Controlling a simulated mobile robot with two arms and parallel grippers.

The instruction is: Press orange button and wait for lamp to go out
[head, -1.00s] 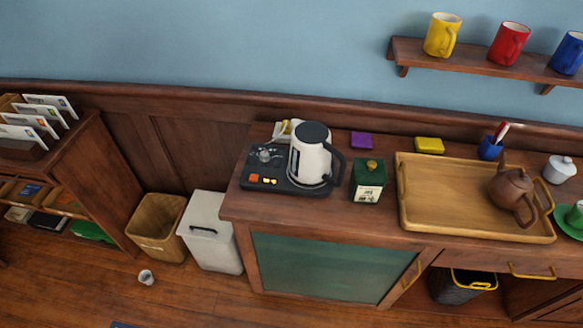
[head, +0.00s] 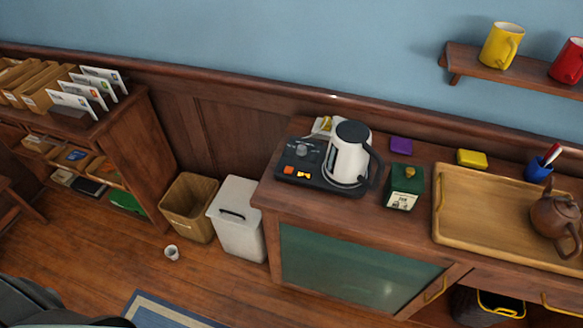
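A small orange button (head: 290,170) is on the front left of a black kettle base (head: 317,182), which stands on the wooden cabinet. Next to the button is a small lit yellow-orange lamp (head: 304,175). A grey knob sits behind them on the same base. A white kettle (head: 347,158) with a black lid and handle stands on the right part of the base. Neither gripper shows. A dark part of my own body is at the bottom left corner.
A green tea tin (head: 404,187) and a wooden tray (head: 490,222) with a brown teapot (head: 553,220) are right of the kettle. A white bin (head: 237,232) and a wicker basket (head: 190,207) stand left of the cabinet. A cup (head: 172,253) lies on the floor.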

